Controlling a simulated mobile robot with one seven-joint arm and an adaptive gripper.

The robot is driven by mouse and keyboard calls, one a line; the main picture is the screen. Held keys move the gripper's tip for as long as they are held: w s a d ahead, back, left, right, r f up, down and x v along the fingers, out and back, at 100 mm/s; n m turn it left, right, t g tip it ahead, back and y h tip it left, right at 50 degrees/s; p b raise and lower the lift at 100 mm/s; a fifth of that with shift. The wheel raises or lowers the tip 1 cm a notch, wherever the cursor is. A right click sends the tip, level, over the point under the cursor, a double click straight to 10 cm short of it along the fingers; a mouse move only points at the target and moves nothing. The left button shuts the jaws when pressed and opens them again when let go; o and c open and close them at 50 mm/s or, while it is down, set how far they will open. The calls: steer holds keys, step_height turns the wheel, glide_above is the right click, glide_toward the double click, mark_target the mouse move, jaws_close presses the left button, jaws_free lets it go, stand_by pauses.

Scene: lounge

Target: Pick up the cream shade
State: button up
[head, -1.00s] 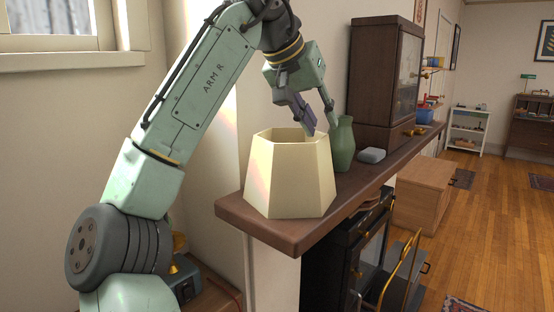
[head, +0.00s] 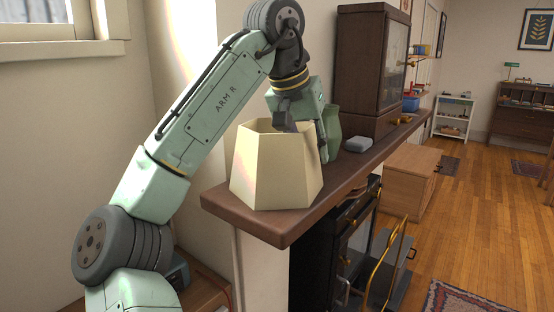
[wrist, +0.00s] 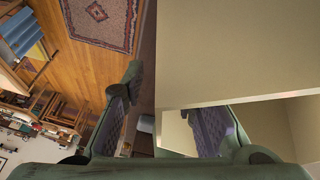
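The cream shade (head: 272,172), a faceted open-topped shade, stands upright on the dark wooden mantel shelf (head: 282,226) near its front end. My gripper (head: 306,141) is at the right part of its rim, pointing down. One finger is outside the wall and the other goes inside the opening, where its tip is hidden in the head view. In the wrist view the shade's wall (wrist: 235,50) lies between the two spread fingers (wrist: 168,112). A gap shows between the outer finger and the wall. I cannot tell whether the inner finger touches it.
A green vase (head: 333,130) stands just behind my gripper. A grey rounded block (head: 358,144) and a dark glass-fronted cabinet (head: 372,70) are further along the shelf. A black stove (head: 335,250) is below. Bare wall lies to the left.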

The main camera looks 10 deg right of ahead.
steer(key=shift+w+d+f, duration=0.1)
steer(key=shift+d+f, duration=0.1)
steer(key=shift+f, duration=0.4)
steer(key=shift+c, duration=0.3)
jaws_close()
